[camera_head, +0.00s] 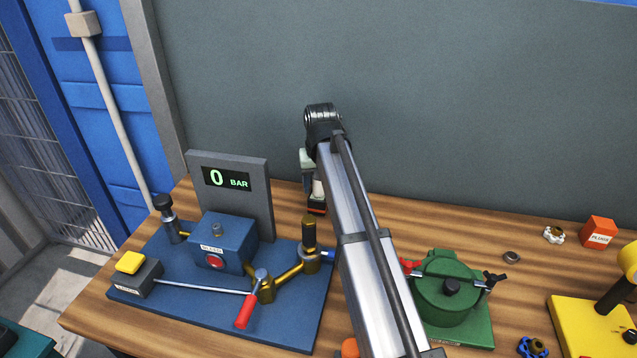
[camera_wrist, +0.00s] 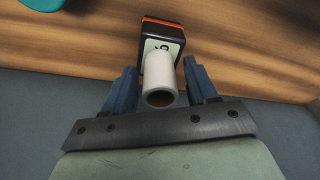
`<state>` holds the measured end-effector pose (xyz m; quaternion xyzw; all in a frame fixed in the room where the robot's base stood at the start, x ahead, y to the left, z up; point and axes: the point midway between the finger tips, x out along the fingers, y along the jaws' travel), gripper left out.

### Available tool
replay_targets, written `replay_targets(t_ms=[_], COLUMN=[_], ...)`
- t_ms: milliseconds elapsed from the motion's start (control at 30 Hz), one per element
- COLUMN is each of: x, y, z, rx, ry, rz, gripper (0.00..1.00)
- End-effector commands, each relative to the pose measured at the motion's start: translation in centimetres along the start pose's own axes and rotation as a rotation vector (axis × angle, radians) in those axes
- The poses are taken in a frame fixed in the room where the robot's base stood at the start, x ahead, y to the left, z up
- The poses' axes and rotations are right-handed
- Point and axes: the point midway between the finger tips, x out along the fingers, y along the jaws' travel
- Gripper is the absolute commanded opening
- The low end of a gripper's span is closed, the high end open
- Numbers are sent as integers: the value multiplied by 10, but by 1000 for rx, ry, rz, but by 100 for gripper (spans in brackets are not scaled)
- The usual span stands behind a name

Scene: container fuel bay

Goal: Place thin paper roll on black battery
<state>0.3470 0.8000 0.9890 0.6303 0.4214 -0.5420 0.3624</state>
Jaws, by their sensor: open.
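The thin paper roll (camera_wrist: 167,80) is a pale hollow tube between the two blue fingers of my gripper (camera_wrist: 160,66) in the wrist view. A gap shows on each side of it, and its open end faces the camera. The black battery (camera_wrist: 149,66), with an orange edge and a pale label, lies directly beyond the roll. In the head view the pale roll (camera_head: 318,188) stands over the black and orange battery (camera_head: 316,208), below my gripper (camera_head: 308,172). The roll appears to rest on the battery, but their contact is hidden. My arm hides part of this area.
A blue test rig (camera_head: 225,245) with a gauge display (camera_head: 228,178) stands on the wooden bench left of my arm. A green round device (camera_head: 448,295) stands to the right. An orange box (camera_head: 598,232) and small fittings lie farther right. A grey wall rises behind the bench.

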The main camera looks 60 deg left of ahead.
Motion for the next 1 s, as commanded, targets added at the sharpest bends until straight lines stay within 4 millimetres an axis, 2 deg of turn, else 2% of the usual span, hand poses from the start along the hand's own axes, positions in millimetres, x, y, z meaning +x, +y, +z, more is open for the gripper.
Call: replay_targets(t_ms=[233, 700, 800, 1000], x=[-14, -96, -109, -121], y=[0, 0, 0, 0], z=[-1, -1, -1, -1], rx=[0, 0, 0, 0], ry=[2, 2, 1, 0], rz=[0, 0, 0, 0], gripper=[57, 57, 57, 57])
